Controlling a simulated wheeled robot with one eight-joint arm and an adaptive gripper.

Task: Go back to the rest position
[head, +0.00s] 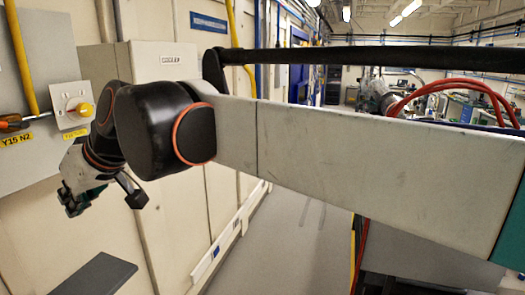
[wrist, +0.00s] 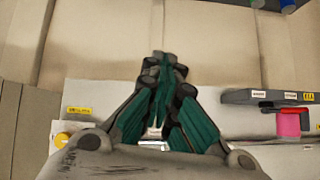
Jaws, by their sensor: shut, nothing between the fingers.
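My gripper (head: 73,205) hangs at the left of the head view, at the end of my outstretched arm, in front of the pale wall panels. In the wrist view its green-and-black fingers (wrist: 165,64) meet at their tips. The gripper is shut and empty. It appears clear of the wall, though the exact gap is hard to judge.
A dark grey shelf (head: 88,277) lies below. The wrist view shows a pink object (wrist: 289,123) by a dark shelf (wrist: 250,97). Floor (head: 295,235) is clear.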

